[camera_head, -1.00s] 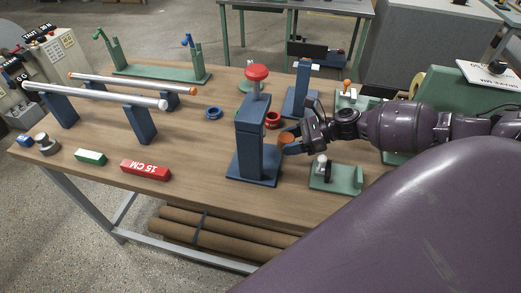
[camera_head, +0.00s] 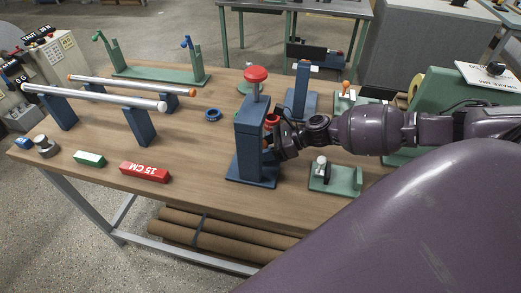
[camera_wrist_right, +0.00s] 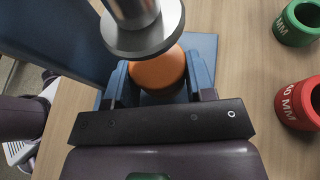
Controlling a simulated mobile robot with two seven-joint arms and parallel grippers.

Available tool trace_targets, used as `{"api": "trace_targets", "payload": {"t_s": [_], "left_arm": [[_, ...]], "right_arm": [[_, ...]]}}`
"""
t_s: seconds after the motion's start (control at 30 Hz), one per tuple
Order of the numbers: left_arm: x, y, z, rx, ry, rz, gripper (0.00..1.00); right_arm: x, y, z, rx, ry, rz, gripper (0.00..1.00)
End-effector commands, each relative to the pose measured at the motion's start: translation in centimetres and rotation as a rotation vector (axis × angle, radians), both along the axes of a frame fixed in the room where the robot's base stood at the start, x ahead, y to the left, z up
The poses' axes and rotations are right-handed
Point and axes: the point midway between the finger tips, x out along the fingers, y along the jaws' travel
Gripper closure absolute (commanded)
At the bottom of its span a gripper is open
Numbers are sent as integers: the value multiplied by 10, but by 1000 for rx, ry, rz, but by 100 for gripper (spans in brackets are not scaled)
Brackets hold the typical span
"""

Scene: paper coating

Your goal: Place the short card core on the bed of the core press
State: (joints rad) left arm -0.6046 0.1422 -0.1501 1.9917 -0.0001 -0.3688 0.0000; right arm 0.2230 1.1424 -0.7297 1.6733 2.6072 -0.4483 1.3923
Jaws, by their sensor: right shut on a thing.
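The core press (camera_head: 252,140) is a dark blue stand with a red knob on top, near the middle of the table. Its blue bed (camera_wrist_right: 205,45) and grey round ram (camera_wrist_right: 142,35) show in the right wrist view. My right gripper (camera_wrist_right: 158,80) is shut on the short card core (camera_wrist_right: 158,72), an orange-brown cylinder, between its blue fingers. The core is over the bed, partly covered by the ram in this view. I cannot tell whether it touches the bed. In the head view the press hides the core and fingertips. My left gripper is not in view.
A green ring (camera_wrist_right: 298,22) and a red ring (camera_wrist_right: 302,100) stand beside the press. A green fixture (camera_head: 335,178) is at its right, a blue stand (camera_head: 302,90) behind. A red 15 CM block (camera_head: 145,171) lies to the left. The table's front middle is clear.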

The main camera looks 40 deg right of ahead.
Motion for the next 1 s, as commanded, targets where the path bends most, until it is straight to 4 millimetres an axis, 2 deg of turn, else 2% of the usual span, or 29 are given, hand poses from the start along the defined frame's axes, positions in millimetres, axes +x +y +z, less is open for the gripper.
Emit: {"api": "trace_targets", "payload": {"t_s": [0.1, 0.23, 0.7, 0.73, 0.8, 0.87, 1.0], "left_arm": [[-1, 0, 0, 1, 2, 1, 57], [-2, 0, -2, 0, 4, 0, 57], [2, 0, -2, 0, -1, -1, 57], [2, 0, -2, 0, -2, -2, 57], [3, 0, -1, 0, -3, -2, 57], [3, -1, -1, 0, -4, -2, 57], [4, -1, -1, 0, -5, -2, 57]], "right_arm": [[6, 8, 1, -1, -2, 1, 72], [5, 7, -11, 0, 1, 0, 72], [5, 7, -16, 1, 1, 0, 72], [5, 7, -15, 0, 0, 0, 46], [5, 7, -15, 0, 0, 0, 35], [5, 7, -15, -1, 1, 0, 26], [5, 7, -15, -1, 1, 0, 25]]}}
